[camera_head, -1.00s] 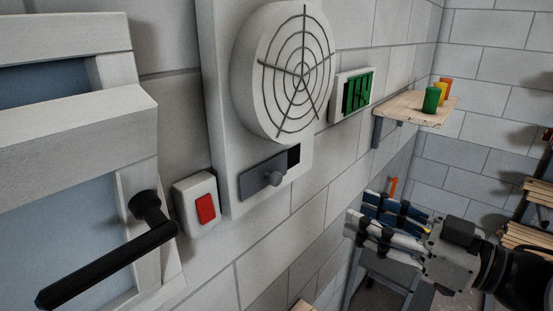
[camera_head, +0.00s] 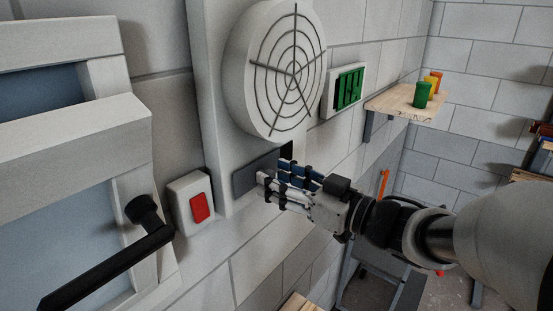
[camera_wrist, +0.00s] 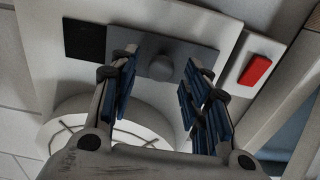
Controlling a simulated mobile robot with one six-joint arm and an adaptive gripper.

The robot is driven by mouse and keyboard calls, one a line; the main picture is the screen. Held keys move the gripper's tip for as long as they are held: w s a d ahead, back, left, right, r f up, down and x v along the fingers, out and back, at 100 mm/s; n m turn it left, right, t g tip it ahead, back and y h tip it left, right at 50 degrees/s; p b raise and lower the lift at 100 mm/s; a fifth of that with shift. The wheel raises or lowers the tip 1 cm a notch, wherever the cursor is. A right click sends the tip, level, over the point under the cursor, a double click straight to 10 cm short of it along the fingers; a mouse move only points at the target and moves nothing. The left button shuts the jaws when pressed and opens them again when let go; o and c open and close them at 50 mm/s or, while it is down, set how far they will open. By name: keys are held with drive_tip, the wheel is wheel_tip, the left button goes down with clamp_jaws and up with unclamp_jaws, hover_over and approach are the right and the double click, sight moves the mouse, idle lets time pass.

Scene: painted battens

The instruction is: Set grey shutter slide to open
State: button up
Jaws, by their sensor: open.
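The grey shutter slide (camera_head: 245,179) is a flat plate with a round knob on the panel under the round fan grille (camera_head: 276,72). In the wrist view the slide (camera_wrist: 205,57) shows its knob (camera_wrist: 161,67) between my open fingers, touching neither that I can see. A black opening (camera_wrist: 85,41) shows beside the slide's left end there. My gripper (camera_head: 270,188) is at the slide in the head view and hides the knob. My gripper (camera_wrist: 160,85) is open and empty in the wrist view, with blue-padded fingers on either side of the knob.
A red rocker switch (camera_head: 200,206) sits left of the slide, by a window with a black handle (camera_head: 145,210). A wooden shelf (camera_head: 392,104) holds green, orange and yellow items.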

drive_tip(key=shift+w+a, duration=0.35)
drive_tip(key=shift+a, duration=0.1)
drive_tip(key=shift+c, duration=0.5)
clamp_jaws()
